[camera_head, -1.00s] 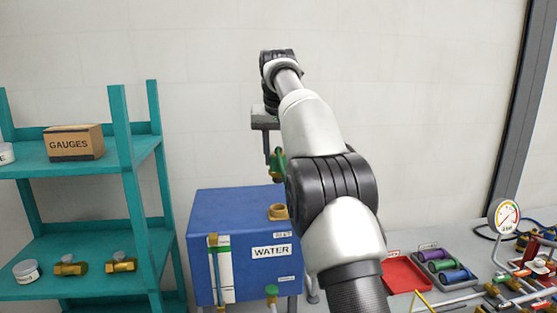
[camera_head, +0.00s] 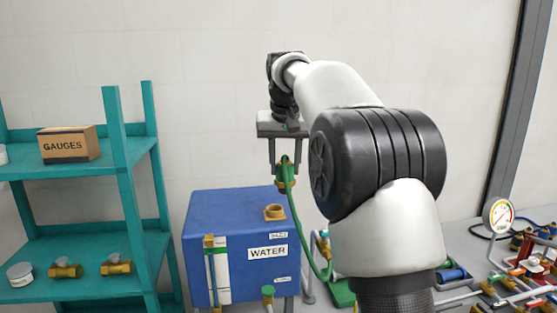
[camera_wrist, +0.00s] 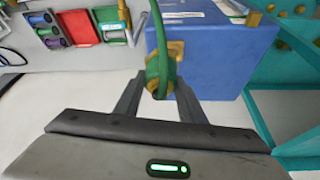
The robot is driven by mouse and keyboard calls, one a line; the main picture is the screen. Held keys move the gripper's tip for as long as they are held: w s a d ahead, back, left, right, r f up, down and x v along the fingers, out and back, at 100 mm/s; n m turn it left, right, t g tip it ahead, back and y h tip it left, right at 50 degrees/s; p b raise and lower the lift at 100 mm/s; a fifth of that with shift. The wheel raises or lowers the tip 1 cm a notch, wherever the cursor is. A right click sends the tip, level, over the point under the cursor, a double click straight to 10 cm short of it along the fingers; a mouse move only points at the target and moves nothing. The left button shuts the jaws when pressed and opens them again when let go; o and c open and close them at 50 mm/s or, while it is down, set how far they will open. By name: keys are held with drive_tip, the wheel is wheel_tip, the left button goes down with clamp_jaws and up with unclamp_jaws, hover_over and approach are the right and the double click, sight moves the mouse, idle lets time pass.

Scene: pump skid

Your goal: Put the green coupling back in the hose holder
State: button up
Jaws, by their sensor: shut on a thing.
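The green coupling (camera_head: 283,170), with a brass lower part, hangs between the two grey fingers of my gripper (camera_head: 285,177). It also shows in the wrist view (camera_wrist: 153,74), between the fingertips (camera_wrist: 160,84). My gripper is shut on it and holds it above the blue water tank (camera_head: 232,218). A green hose (camera_head: 297,220) curves from the coupling down to the right, toward a green piece (camera_head: 342,292) on the bench, partly hidden behind my arm. I cannot make out the hose holder for certain.
A brass inlet (camera_head: 274,212) stands on the tank top, close below the coupling. A teal shelf (camera_head: 120,170) with a gauges box (camera_head: 68,144) is at left. The bench at right holds a pressure gauge (camera_head: 498,215), and a red tray (camera_wrist: 78,26) shows in the wrist view.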

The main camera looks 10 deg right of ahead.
drive_tip(key=s+d+f+b, duration=0.1)
drive_tip(key=s+d+b, duration=0.15)
drive_tip(key=s, duration=0.45)
drive_tip(key=s+d+f+b, duration=0.1)
drive_tip(key=s+d+b, duration=0.1)
drive_tip(key=s+b, duration=0.35)
drive_tip(key=s+d+f+b, duration=0.2)
drive_tip(key=f+b, duration=0.6)
drive_tip(key=f, duration=0.4)
drive_tip(key=s+d+f+b, duration=0.2)
drive_tip(key=f+b, duration=0.6)
drive_tip(key=f, duration=0.5)
drive_tip(key=s+d+f+b, duration=0.3)
drive_tip(key=f+b, duration=0.5)
drive_tip(key=f, duration=0.4)
drive_tip(key=shift+f, duration=0.4)
drive_tip(key=shift+d, duration=0.1)
drive_tip(key=shift+f+p, duration=1.1)
drive_tip(key=shift+f, duration=1.4)
drive_tip(key=shift+f+b, duration=0.6)
drive_tip(key=shift+f, duration=0.3)
